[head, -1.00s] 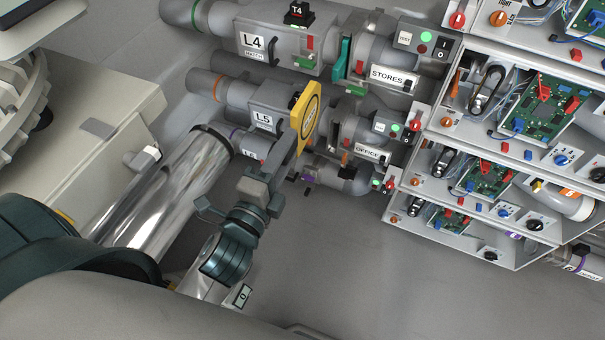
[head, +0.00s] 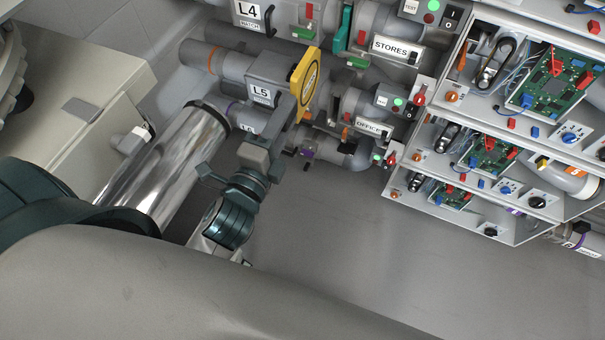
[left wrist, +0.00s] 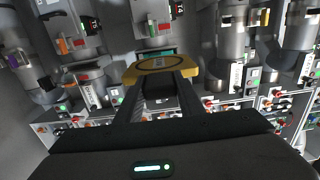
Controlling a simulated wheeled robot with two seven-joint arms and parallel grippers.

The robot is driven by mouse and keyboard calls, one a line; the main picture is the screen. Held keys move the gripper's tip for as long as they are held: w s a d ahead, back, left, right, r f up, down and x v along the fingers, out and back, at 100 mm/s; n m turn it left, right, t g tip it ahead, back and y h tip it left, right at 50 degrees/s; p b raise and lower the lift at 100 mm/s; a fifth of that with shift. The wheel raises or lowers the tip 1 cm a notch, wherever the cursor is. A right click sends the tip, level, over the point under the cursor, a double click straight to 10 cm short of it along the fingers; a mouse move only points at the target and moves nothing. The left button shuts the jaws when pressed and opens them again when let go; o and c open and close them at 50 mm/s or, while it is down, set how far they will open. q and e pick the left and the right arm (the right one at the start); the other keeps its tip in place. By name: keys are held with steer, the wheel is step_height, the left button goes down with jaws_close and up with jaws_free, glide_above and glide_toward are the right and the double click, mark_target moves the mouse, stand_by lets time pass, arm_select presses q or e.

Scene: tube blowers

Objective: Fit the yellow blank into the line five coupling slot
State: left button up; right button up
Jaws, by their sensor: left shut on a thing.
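My left gripper (head: 286,122) is shut on the yellow blank (head: 304,84), a flat plate with a dark ring marking. The blank stands edge-up beside the line five pipe housing labelled L5 (head: 270,80), in front of its coupling area. Whether it is in the slot or apart from it I cannot tell; the blank and fingers hide the slot. In the left wrist view the yellow blank (left wrist: 160,66) sits across the tips of both fingers (left wrist: 160,84), with pipes beyond it. My right gripper is not in view.
The L4 housing (head: 262,16) with a teal plate (head: 343,28) lies above, near the STORES label (head: 396,48). The OFFICE label (head: 370,125) is right of the blank. Stacked open electronics trays (head: 470,205) stand at right. The floor below is clear.

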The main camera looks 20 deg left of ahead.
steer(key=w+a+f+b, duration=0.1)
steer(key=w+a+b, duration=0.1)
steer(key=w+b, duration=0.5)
arm_select(q)
steer(key=w+f+b, duration=0.3)
steer(key=f+b, duration=0.3)
steer(key=f, duration=1)
steer(key=w+f+b, duration=0.3)
steer(key=f+b, duration=0.3)
steer(key=f, duration=1.1)
steer(key=shift+w+d+f+h, duration=0.3)
steer(key=shift+w+d, duration=0.05)
steer(key=shift+d, duration=0.1)
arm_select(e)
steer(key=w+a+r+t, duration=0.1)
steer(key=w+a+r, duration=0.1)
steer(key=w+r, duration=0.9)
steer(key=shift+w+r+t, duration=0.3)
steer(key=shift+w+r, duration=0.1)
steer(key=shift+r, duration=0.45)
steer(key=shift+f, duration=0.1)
